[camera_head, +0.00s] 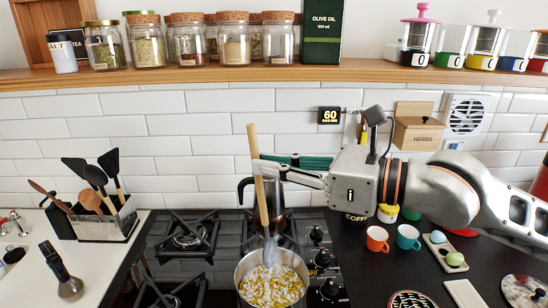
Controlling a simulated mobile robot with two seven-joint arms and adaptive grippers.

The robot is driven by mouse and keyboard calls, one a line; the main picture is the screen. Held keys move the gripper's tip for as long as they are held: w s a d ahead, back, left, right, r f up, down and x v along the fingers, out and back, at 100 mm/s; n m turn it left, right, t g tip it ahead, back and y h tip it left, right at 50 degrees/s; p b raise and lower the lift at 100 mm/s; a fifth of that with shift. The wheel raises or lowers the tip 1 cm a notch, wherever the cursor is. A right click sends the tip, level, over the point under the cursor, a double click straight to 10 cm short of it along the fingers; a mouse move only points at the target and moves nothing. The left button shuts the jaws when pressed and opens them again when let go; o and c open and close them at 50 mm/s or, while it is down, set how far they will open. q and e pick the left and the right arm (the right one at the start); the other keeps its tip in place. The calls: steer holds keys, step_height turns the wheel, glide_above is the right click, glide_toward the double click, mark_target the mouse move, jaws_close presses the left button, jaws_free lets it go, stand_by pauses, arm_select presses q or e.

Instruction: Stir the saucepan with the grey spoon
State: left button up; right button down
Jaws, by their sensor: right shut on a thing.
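The saucepan (238,275) is a silver pot at the bottom centre, on the right side of the hob. It holds a yellow and white speckled food (272,288). The grey spoon has a long wooden handle (262,200) and a grey head (269,248). It stands nearly upright, with its head down inside the saucepan's outline, at the food. How deep the tip goes is hard to tell. My right gripper (258,167) reaches in from the right and is shut on the middle of the spoon's handle. My left gripper is not in view.
A dark coffee pot (246,190) stands close behind the spoon. Hob knobs (317,235) lie right of the saucepan; an empty burner (186,238) lies left. An orange mug (377,239) and a blue mug (408,237) stand on the right counter. A utensil holder (108,222) stands left.

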mark_target(267, 211)
step_height(267, 211, down, 3)
steer(key=shift+w+a+f+b, duration=0.1)
steer(key=shift+f+b, duration=0.1)
steer(key=shift+b, duration=0.7)
steer(key=shift+f+b, duration=1.1)
steer(key=shift+f, duration=0.4)
steer(key=shift+d+f+b, duration=0.2)
steer(key=shift+f+b, duration=0.25)
steer(key=shift+f, duration=0.2)
steer(key=shift+d+f+b, duration=0.1)
steer(key=shift+f+b, duration=0.35)
steer(key=shift+f, duration=0.25)
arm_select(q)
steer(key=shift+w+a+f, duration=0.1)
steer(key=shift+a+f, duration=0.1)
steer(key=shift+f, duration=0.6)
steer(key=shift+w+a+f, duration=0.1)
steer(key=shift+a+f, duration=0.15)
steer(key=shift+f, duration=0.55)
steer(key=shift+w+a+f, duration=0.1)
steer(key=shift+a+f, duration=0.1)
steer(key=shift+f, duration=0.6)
arm_select(e)
steer(key=shift+s+f, duration=0.2)
steer(key=shift+f, duration=0.15)
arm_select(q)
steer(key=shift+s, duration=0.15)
arm_select(e)
steer(key=shift+w, duration=0.1)
